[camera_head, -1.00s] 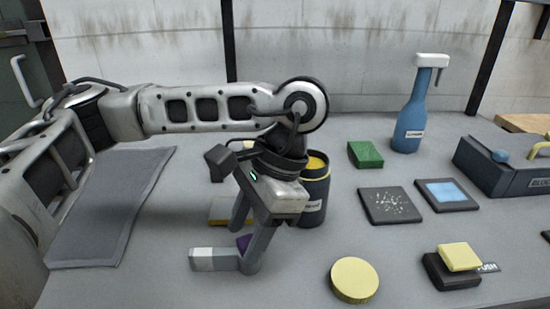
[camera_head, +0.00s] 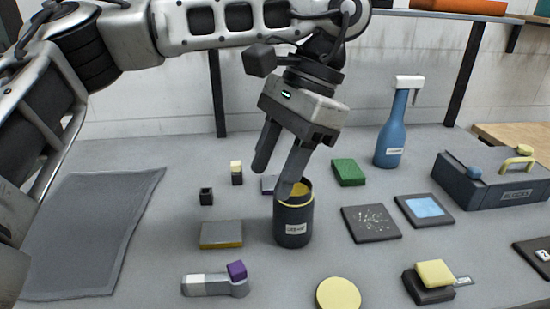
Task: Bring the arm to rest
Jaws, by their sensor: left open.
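My left arm comes in from the left across the top of the head view. My left gripper (camera_head: 276,178) hangs tilted above the table, open, with nothing seen between its fingers. One finger overlaps the rim of a dark labelled cup with a yellow inside (camera_head: 293,222); I cannot tell whether they touch. A grey and white bar (camera_head: 208,285) lies on the table at the front, with a purple block (camera_head: 236,270) at its right end. My right gripper is not in view.
A grey mat (camera_head: 85,230) lies at left. Small blocks and a grey-yellow sponge (camera_head: 221,235) lie near the cup. A yellow disc (camera_head: 338,294), dark pads (camera_head: 371,223), a green sponge (camera_head: 348,172), a blue bottle (camera_head: 391,132) and a dark case (camera_head: 490,190) are at right.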

